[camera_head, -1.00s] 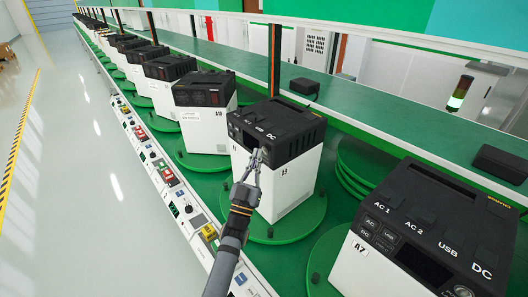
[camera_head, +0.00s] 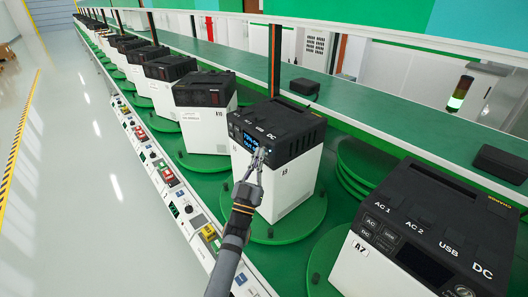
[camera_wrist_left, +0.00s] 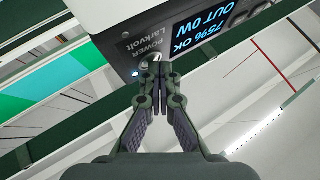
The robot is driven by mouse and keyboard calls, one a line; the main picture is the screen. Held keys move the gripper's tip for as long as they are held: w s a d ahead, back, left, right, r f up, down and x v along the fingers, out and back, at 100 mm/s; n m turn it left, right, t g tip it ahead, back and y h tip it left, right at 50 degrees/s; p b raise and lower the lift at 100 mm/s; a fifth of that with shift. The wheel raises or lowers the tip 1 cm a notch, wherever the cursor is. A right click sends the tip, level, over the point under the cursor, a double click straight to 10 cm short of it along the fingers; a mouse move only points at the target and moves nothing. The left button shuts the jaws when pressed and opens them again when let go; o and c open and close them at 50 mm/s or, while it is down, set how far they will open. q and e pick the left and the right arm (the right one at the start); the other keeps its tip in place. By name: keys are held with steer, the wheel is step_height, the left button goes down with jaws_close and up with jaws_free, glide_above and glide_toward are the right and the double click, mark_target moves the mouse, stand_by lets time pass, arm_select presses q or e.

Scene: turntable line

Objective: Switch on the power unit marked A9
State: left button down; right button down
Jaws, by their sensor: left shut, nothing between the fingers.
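The power unit marked A9 (camera_head: 290,187) is a white box with a black top, standing on a green turntable (camera_head: 310,221). Its display (camera_head: 250,141) is lit blue. In the left wrist view the display (camera_wrist_left: 203,32) appears upside down and reads "OUT 0W" and "OK". The word POWER is printed on the panel, near a small white light (camera_wrist_left: 135,73). My left gripper (camera_head: 264,153) is shut and empty, its fingertips at the unit's front panel. In the left wrist view the fingertips (camera_wrist_left: 155,69) are at the round power button (camera_wrist_left: 155,60), partly hiding it. My right gripper is not in view.
Unit A7 (camera_head: 372,272) stands near at the right with a dark display. Unit A10 (camera_head: 205,127) and several more units stand in a row behind on turntables. A control strip (camera_head: 187,210) with coloured switches runs along the left edge. A green shelf (camera_head: 360,114) runs behind the row.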

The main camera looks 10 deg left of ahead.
arm_select(q)
steer(key=shift+s+a+p, duration=0.4)
steer(key=shift+s+a, duration=0.05)
steer(key=shift+s, duration=0.15)
steer(key=shift+s+a, duration=0.1)
steer(key=s+a+p, duration=0.1)
steer(key=s, duration=0.1)
steer(key=s+a, duration=0.1)
steer(key=a, duration=0.1)
steer(key=shift+s+p, duration=0.35)
stand_by(0.6)
